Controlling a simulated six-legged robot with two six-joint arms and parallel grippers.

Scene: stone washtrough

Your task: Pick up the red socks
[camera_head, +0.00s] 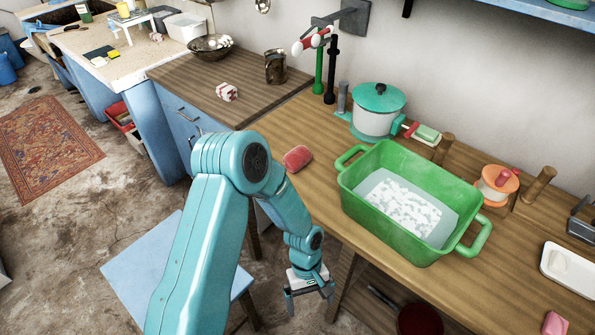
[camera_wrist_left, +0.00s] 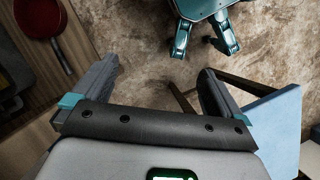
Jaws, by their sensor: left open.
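A small rounded red bundle (camera_head: 297,158), which looks like the red socks, lies on the wooden counter (camera_head: 500,285) to the left of the green tub. My left gripper (camera_head: 311,299) hangs in front of the counter, low and nearer to me, well apart from the bundle. It points down with its jaws open and empty. In the left wrist view the two fingers (camera_wrist_left: 155,88) stand wide apart over the floor, and the red bundle does not show there. My right gripper is in neither view.
A green tub (camera_head: 405,250) with water and suds stands on the counter. Behind it is a teal-lidded pot (camera_head: 378,110). A red-and-white bundle (camera_head: 227,92) lies on the darker worktop. A blue stool (camera_head: 130,265) stands below my arm. A red pan (camera_wrist_left: 40,18) sits on a lower shelf.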

